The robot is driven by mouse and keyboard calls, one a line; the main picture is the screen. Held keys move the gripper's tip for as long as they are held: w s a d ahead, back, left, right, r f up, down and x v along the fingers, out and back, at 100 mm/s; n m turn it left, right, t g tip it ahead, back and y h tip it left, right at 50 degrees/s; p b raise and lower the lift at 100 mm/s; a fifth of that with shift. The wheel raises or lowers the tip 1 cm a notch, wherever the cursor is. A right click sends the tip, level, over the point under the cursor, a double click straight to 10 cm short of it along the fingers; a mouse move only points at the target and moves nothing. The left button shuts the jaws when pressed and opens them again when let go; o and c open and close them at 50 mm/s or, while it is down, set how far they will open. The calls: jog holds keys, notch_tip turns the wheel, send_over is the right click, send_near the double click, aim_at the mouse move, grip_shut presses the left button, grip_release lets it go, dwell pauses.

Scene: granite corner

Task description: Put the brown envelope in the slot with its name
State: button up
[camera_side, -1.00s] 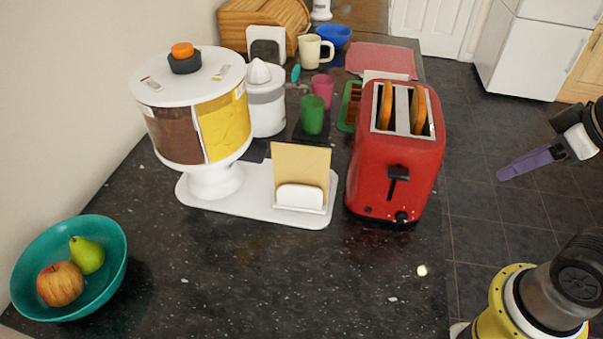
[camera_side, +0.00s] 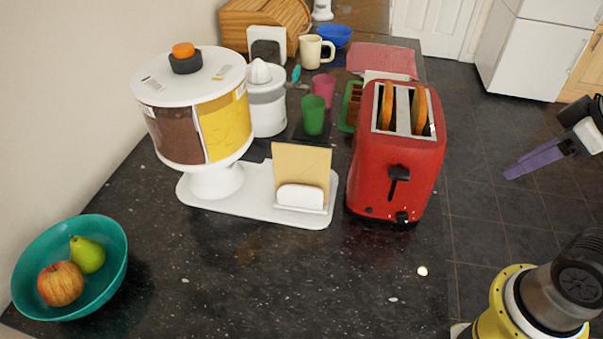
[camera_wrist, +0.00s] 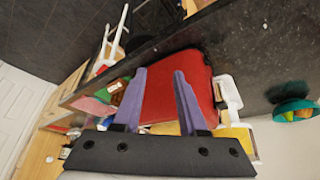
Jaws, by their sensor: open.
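A tan-brown envelope (camera_side: 302,165) stands upright, leaning slightly, behind a white holder (camera_side: 300,196) on the front of a white base. Behind it to the left on the same base stands a round drum (camera_side: 230,125) with a brown section and a yellow section. Its white lid (camera_side: 225,80) carries small marks or slots, too small to read, and an orange-topped knob. My gripper (camera_side: 530,163) is open and empty, over the floor at the far right, well away from the envelope. Its purple fingers also show spread in the wrist view (camera_wrist: 156,90).
A red toaster (camera_side: 395,165) with bread in it stands just right of the envelope, between it and my gripper. A teal bowl (camera_side: 115,275) with fruit is at front left. Cups and a juicer (camera_side: 267,105) stand behind. The front counter is clear.

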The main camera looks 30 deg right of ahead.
jog(key=w+a+r+n+g, duration=0.2)
jog(key=w+a+r+n, duration=0.4)
jog(key=w+r, duration=0.65)
jog(key=w+a+f+n+g, duration=0.1)
jog(key=w+a+f, duration=0.1)
jog(key=a, duration=0.3)
jog(key=w+a+f+n+g, duration=0.1)
jog(key=w+a+f, duration=0.2)
jog(key=a, duration=0.3)
jog(key=w+a+f+n+g, duration=0.1)
jog(key=w+a+f, duration=0.1)
jog(key=w+a, duration=0.2)
jog(key=shift+w+a+f, duration=0.15)
jog(key=shift+w+a, duration=0.25)
jog(key=shift+a, duration=0.3)
send_over(319, 167)
notch_tip(319, 167, down, 7)
jog(key=shift+r, duration=0.1)
jog(key=shift+w+d+f, duration=0.1)
jog(key=shift+f, duration=3.1)
grip_shut()
